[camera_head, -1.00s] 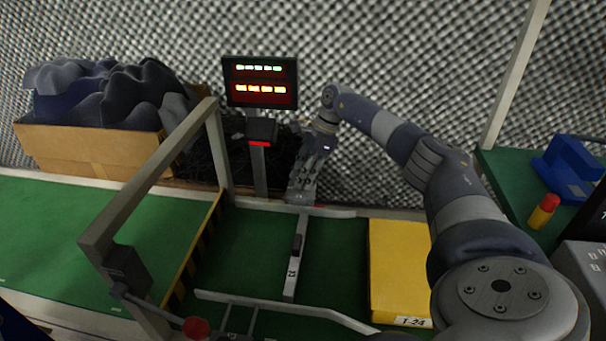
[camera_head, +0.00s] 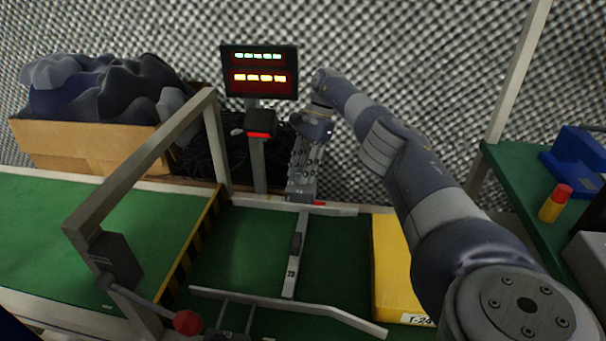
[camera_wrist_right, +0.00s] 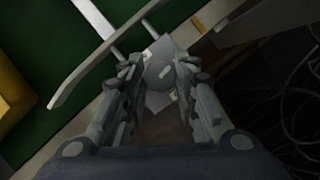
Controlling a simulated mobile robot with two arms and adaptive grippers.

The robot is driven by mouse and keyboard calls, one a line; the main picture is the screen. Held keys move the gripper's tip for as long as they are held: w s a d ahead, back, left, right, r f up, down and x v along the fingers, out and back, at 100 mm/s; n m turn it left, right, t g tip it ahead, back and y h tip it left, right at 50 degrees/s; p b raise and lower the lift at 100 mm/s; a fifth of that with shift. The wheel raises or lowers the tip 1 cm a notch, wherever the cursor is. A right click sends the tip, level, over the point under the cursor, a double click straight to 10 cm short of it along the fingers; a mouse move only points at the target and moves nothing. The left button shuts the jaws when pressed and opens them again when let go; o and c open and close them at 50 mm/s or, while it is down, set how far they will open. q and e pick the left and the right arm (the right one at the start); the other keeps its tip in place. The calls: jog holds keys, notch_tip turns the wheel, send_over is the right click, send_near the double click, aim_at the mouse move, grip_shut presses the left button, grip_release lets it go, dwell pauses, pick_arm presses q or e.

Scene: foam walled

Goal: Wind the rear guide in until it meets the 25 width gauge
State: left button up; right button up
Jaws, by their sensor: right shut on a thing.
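The rear guide (camera_head: 270,206) is a pale rail across the far side of the green belt. The 25 width gauge (camera_head: 290,275) is a pale bar with a dark grip, lying across the belt between the front guide (camera_head: 270,303) and the rear guide. Its far end is at or very near the rear guide; I cannot tell if they touch. My right gripper (camera_head: 302,192) is behind the rear guide, pointing down. My left gripper is out of view.
A post display (camera_head: 259,72) with green and orange digits stands left of my right gripper. A grey frame (camera_head: 150,165) spans the belt. A yellow block (camera_head: 392,265) lies at right.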

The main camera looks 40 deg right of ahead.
jog(key=shift+f+n+b, duration=0.1)
jog(key=shift+n+b, duration=0.2)
jog(key=shift+b, duration=0.05)
dwell(0.6)
jog(key=o, duration=1)
